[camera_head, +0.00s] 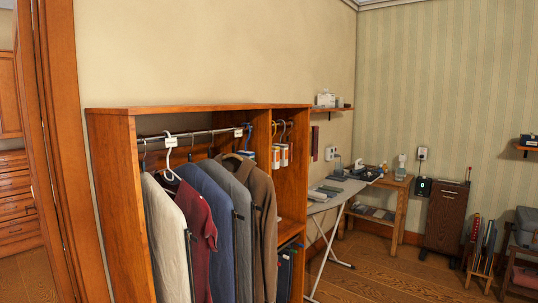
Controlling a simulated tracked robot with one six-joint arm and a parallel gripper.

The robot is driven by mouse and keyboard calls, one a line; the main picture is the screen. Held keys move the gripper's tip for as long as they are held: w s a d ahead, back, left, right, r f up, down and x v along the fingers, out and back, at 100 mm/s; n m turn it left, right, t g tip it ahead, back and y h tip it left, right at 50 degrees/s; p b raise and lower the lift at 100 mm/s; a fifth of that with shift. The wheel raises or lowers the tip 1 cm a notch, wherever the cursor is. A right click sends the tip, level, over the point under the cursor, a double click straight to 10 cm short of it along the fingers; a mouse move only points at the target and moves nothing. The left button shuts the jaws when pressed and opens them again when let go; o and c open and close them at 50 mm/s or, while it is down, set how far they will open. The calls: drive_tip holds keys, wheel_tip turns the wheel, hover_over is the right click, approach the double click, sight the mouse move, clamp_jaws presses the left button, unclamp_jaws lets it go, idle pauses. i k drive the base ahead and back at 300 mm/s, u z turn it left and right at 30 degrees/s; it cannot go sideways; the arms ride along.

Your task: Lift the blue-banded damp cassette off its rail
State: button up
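Two small whitish cassettes with coloured bands hang by hooks from a short rail in the right bay of the wooden wardrobe (110,190). The left one (276,157) and the right one (284,154) hang side by side, close together. Their bands are too small to tell clearly; orange shows, and I cannot tell for sure which one is blue-banded. My gripper is not in view.
Several garments, including a blue jacket (212,230), hang in the left bay. An ironing board (335,195) stands right of the wardrobe. A wooden side table (395,190) and brown cabinet (445,215) stand behind. The floor (400,280) at right is partly clear.

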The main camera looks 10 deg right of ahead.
sight(251, 155)
drive_tip(key=k, duration=1.35)
drive_tip(key=z, duration=0.5)
drive_tip(key=i, duration=2.15)
drive_tip(key=u, duration=0.4)
drive_tip(key=i, duration=0.6)
drive_tip(key=u, duration=0.85)
drive_tip(key=i, duration=0.55)
drive_tip(key=u, duration=0.35)
